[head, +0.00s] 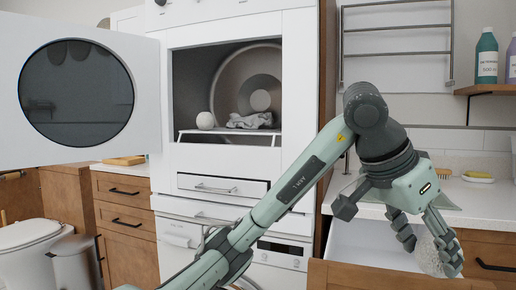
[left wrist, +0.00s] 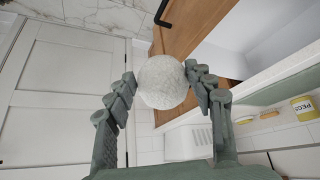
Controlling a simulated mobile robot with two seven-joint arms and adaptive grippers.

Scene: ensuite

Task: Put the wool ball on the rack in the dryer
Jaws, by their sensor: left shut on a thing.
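My left gripper (head: 430,256) is at the right of the head view, shut on a whitish, speckled wool ball (head: 427,254). In the left wrist view the ball (left wrist: 163,82) sits between the two fingertips. The gripper points down over an open drawer (head: 362,245) below the counter. The dryer (head: 188,90) is at the centre of the head view, its round-windowed door (head: 143,95) swung open to the left. A white rack (head: 190,137) spans the dryer opening. My right gripper is not in view.
The counter (head: 455,190) carries a brush and a yellow-labelled item (head: 478,176). A shelf (head: 490,89) above holds bottles (head: 487,56). A metal towel rack (head: 395,53) hangs on the wall. A toilet (head: 32,245) and bin stand at the lower left.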

